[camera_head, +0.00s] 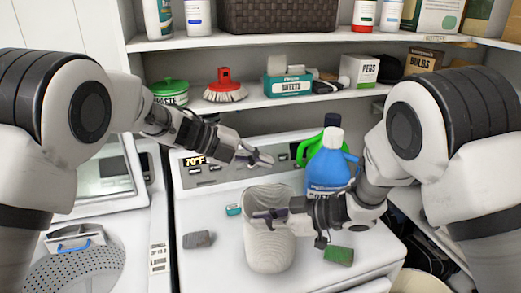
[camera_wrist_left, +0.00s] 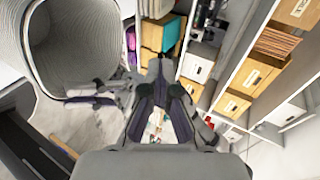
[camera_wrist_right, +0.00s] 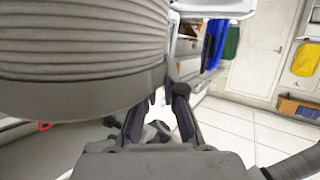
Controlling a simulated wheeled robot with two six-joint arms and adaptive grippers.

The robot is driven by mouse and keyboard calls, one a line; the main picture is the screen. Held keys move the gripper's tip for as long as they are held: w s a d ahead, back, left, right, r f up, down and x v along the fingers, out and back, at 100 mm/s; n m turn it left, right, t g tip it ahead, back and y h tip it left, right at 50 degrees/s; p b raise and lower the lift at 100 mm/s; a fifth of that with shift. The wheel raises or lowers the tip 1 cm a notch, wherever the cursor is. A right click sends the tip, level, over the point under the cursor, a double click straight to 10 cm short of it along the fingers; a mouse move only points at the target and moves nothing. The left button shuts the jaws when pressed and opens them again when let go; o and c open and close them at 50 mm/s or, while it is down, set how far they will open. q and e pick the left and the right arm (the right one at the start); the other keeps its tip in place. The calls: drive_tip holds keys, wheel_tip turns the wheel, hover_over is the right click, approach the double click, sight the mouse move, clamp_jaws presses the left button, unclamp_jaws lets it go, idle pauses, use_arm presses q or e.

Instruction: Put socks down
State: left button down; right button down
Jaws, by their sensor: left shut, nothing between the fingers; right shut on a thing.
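A tall whitish ribbed container (camera_head: 270,248) is at the washer's top in the head view; I cannot tell whether it rests there or hangs just above. My right gripper (camera_head: 268,214) is shut on its wall, with the dark fingers at the upper part. In the right wrist view the ribbed wall (camera_wrist_right: 85,45) fills the upper left. The left wrist view looks into its open mouth (camera_wrist_left: 75,45). No socks can be made out. My left gripper (camera_head: 262,158) is shut and empty, above and behind the container, near the control panel.
A blue bottle (camera_head: 327,172) and a green one (camera_head: 352,161) stand behind my right gripper. A grey sponge (camera_head: 198,240), a green sponge (camera_head: 338,255) and a small teal item (camera_head: 233,210) lie on the white washer (camera_head: 215,272). Shelves (camera_head: 270,101) with boxes are behind.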

use_arm(q)
wheel_tip(320, 180, down, 7)
drive_tip(key=shift+w, duration=0.15)
idle(0.4)
drive_tip(key=c, duration=1.4)
unclamp_jaws()
wheel_tip(320, 180, up, 7)
